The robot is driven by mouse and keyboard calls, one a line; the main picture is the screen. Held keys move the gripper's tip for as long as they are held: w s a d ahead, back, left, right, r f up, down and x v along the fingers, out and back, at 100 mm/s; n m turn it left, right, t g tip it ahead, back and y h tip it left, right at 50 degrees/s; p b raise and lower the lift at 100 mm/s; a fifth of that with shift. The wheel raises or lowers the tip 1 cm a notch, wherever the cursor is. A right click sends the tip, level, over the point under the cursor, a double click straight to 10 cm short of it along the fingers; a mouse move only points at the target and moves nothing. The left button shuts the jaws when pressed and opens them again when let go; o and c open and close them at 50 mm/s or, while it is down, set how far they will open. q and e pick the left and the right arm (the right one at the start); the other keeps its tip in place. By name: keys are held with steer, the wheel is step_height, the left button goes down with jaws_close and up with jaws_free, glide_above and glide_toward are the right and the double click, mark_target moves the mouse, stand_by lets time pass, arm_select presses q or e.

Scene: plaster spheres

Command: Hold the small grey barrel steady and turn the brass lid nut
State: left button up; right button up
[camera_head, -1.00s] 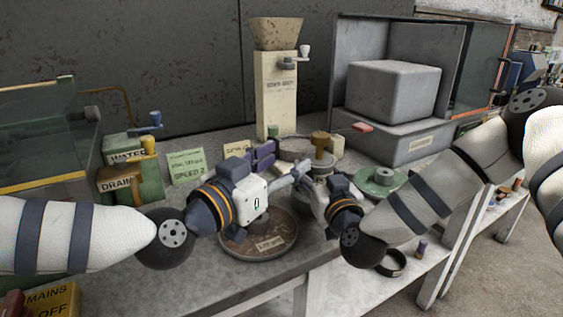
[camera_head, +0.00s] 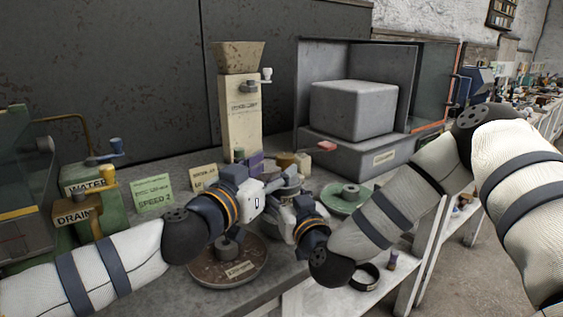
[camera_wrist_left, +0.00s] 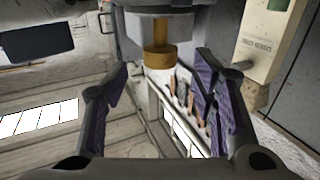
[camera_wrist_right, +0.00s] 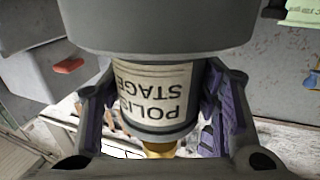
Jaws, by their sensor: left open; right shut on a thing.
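The small grey barrel (camera_wrist_right: 160,115) has a pale label reading "POLISH STAGE" and sits between the fingers of my right gripper (camera_wrist_right: 160,112), which is shut on it. In the head view the barrel (camera_head: 289,182) is partly hidden by my grippers. The brass lid nut (camera_wrist_left: 158,40) is in the left wrist view, below a grey body and ahead of the spread fingers of my left gripper (camera_wrist_left: 160,85). The left gripper is open and empty, close beside the barrel in the head view (camera_head: 276,187). A bit of the nut shows in the right wrist view (camera_wrist_right: 158,150).
A round brown tray (camera_head: 228,272) with a grey knobbed piece lies below my left gripper. A green disc (camera_head: 345,197) lies to the right of the barrel. A cream hopper column (camera_head: 240,115) and a grey box-like cabinet (camera_head: 352,150) stand behind.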

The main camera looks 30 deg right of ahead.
mark_target(279, 162)
arm_select(q)
steer(key=shift+x, duration=2.2)
steer(key=c, duration=1.1)
steer(key=shift+w+m+g, duration=0.15)
steer(key=shift+m+g, duration=0.15)
steer(key=shift+g, duration=0.1)
steer(key=shift+c, duration=0.2)
steer(key=m+g+h, duration=0.1)
steer(key=m+g, duration=0.1)
steer(key=g, duration=0.1)
steer(key=shift+w+g+h, duration=0.1)
steer(key=shift+g+h, duration=0.2)
steer(key=shift+h, duration=0.1)
steer(key=shift+m, duration=0.3)
steer(key=o, duration=1.1)
steer(key=shift+o, duration=0.2)
